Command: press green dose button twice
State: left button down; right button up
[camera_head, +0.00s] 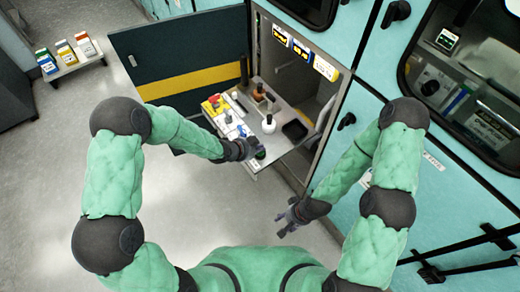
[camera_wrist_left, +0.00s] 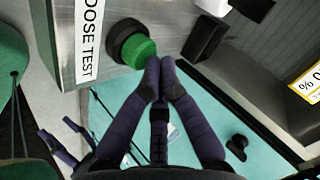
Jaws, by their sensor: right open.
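The green dose button (camera_wrist_left: 138,50) is a round green cap in a black collar on the edge of a grey panel, beside a white label (camera_wrist_left: 88,40) ending in "TEST". In the head view the green button (camera_head: 260,154) shows just beyond my left fingertips. My left gripper (camera_wrist_left: 160,66) has its fingertips together with nothing between them. The tips are at the lower right edge of the green cap; I cannot tell whether they touch it. My right gripper (camera_head: 284,224) is open and empty, low in front of the cabinet, away from the panel.
The pulled-out tray (camera_head: 282,143) carries several bottles and a black bin (camera_head: 295,130). An open dark door (camera_head: 185,65) with a yellow stripe stands to its left. A small rack (camera_head: 72,66) with several cartons is at far left.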

pick_arm(q)
jog(key=shift+r+p, duration=0.4)
jog(key=shift+r, duration=0.3)
jog(key=shift+r, duration=0.1)
jog(key=shift+r+p, duration=2)
jog(key=shift+r, duration=0.5)
jog(key=shift+f, duration=0.1)
jog(key=s+a+f+n+g+y, duration=0.1)
jog(key=s+a+f+n+g, duration=0.1)
jog(key=s+f+n, duration=0.3)
jog(key=s+a+f+n+g+y, duration=0.1)
jog(key=s+a+f+n, duration=0.3)
jog(key=s+n, duration=0.5)
jog(key=s+a+f+n+g, duration=0.2)
jog(key=s+f+n, duration=0.3)
jog(key=s, duration=0.5)
jog(key=shift+a+f+n+g+y, duration=0.4)
jog(key=shift+a+n, duration=0.35)
jog(key=shift+n, duration=0.25)
